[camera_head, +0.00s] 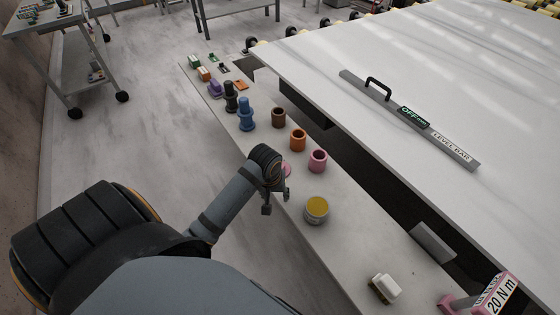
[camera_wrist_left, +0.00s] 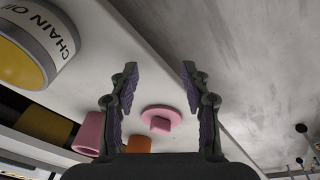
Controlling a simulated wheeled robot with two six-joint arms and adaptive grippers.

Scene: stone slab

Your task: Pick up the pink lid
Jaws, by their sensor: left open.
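The pink lid (camera_wrist_left: 161,119) is a round disc with a raised knob, lying on the pale bench. In the left wrist view it sits between my left gripper's fingers (camera_wrist_left: 160,85), apart from both. In the head view only a small part of the pink lid (camera_head: 286,170) shows, beside my left gripper (camera_head: 277,200), which hides the rest. My left gripper is open and empty, close to the lid. A pink cup (camera_head: 318,161) stands to the right of the gripper in the head view. My right gripper is not in view.
A chain oil tin (camera_head: 316,211) with a yellow top stands near the gripper. Orange (camera_head: 298,140), brown (camera_head: 278,118) and blue (camera_head: 246,115) pieces line the bench. A white slab (camera_head: 440,75) with a level bar (camera_head: 410,118) lies to the right. A white block (camera_head: 385,287) is nearer.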

